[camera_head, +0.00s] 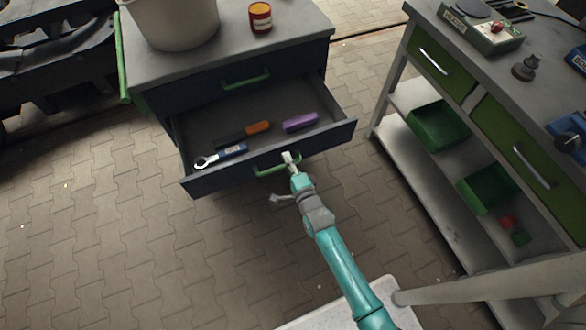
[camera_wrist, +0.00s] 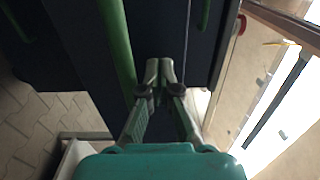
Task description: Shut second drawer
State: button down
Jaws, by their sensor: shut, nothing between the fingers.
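The second drawer (camera_head: 342,134) of the dark blue cabinet is pulled open below the closed top drawer (camera_head: 200,92). It holds a wrench (camera_head: 207,162), an orange-and-black item (camera_head: 257,128), a purple item (camera_head: 300,122) and a blue item. Its green handle (camera_head: 262,171) is on its front. My gripper (camera_head: 288,156) is shut and empty at the drawer front, beside the right part of the handle. In the wrist view the closed fingertips (camera_wrist: 160,66) point at the dark front, just right of the green handle (camera_wrist: 118,45). I cannot tell whether they touch it.
A bucket (camera_head: 172,22) and a red-and-yellow can (camera_head: 260,16) stand on the cabinet top. A workbench (camera_head: 395,60) with green drawers and green bins (camera_head: 438,126) stands at right. Paved floor (camera_head: 80,220) is clear at left.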

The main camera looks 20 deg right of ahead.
jog(key=shift+w, duration=0.45)
